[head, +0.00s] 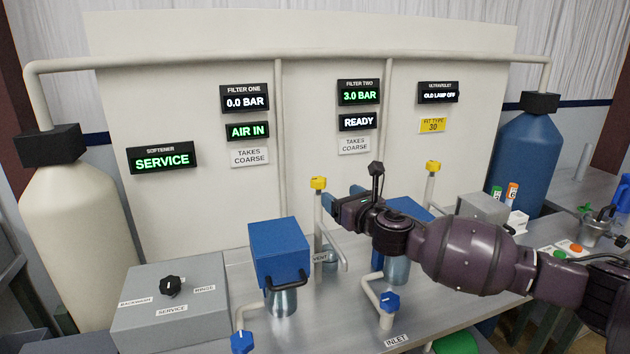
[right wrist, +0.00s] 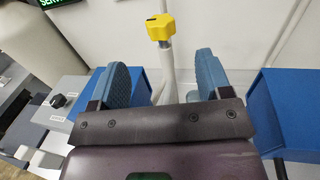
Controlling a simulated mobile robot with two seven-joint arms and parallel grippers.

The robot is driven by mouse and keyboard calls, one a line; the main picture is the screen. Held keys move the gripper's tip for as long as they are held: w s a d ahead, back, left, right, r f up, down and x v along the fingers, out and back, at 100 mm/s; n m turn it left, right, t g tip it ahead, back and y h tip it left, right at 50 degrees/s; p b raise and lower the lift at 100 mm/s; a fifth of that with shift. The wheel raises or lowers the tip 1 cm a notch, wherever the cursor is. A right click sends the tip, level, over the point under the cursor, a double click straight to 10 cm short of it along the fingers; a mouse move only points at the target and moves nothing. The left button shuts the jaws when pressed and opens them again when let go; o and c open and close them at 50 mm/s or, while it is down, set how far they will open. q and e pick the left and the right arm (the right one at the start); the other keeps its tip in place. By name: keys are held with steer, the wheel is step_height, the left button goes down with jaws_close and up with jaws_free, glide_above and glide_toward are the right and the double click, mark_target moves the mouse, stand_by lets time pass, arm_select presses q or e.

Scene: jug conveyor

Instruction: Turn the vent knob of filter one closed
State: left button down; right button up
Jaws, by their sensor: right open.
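The yellow vent knob (head: 318,183) of filter one sits on top of a thin upright pipe beside the blue-headed filter one (head: 279,240). In the right wrist view the yellow knob (right wrist: 160,28) stands beyond the fingertips, roughly centred between them. My right gripper (head: 343,197) is open and empty, just to the right of the knob in the head view. Its two blue pads also show in the right wrist view (right wrist: 163,80), apart from each other and not touching the knob. The filter one display (head: 245,98) reads 0.0 BAR, with AIR IN below. My left gripper is out of view.
A second yellow knob (head: 433,167) stands on a pipe by filter two, partly behind my right arm. Blue knobs (head: 389,301) sit on the inlet pipes in front. A grey box (head: 172,303) with a black dial stands at the left.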

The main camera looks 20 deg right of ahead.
mark_target(323, 184)
steer(key=shift+p+x, duration=0.35)
steer(key=shift+x, duration=5.1)
steer(key=c, duration=0.9)
